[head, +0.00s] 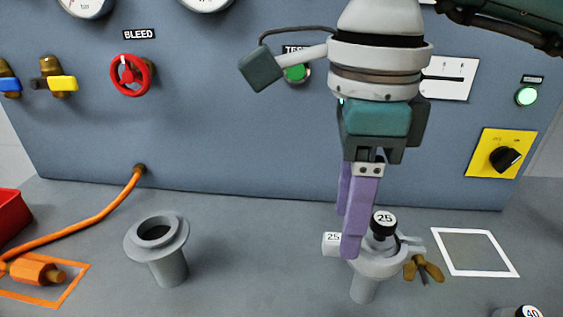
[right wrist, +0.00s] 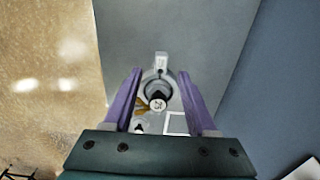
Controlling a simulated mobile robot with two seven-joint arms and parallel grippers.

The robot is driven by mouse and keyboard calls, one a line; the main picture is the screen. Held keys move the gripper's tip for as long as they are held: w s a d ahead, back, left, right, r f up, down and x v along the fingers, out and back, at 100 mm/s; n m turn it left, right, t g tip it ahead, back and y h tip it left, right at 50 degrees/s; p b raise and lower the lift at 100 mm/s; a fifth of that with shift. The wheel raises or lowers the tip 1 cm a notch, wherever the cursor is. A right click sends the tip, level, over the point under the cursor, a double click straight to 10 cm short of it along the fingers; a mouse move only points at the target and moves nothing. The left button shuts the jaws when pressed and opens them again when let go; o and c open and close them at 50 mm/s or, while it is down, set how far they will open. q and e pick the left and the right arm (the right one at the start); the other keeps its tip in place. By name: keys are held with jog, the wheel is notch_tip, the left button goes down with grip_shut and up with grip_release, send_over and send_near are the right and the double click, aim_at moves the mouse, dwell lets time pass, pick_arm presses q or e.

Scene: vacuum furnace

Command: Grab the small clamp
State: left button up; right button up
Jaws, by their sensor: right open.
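The small clamp (head: 384,267) is a grey ring with a brass wing nut (head: 424,269) on its right and a white tag marked 25 (head: 332,243) on its left. It sits around the top of a grey pipe stub (head: 363,288), where a black knob marked 25 (head: 384,224) stands up. My right gripper (head: 348,232) points down with purple fingers open, partly covering the clamp's left side. In the right wrist view the clamp (right wrist: 149,77) and the knob (right wrist: 157,102) show between the open fingers (right wrist: 160,73); contact cannot be told. My left gripper is not in view.
An open flanged grey port (head: 170,270) stands to the left. An orange hose (head: 105,210) and fitting (head: 38,271) lie farther left, near a red bin (head: 10,214). A white-outlined square (head: 474,252) on the right is empty. The blue-grey panel (head: 220,130) rises behind.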

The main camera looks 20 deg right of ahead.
jog(key=shift+f, duration=1.45)
grip_shut()
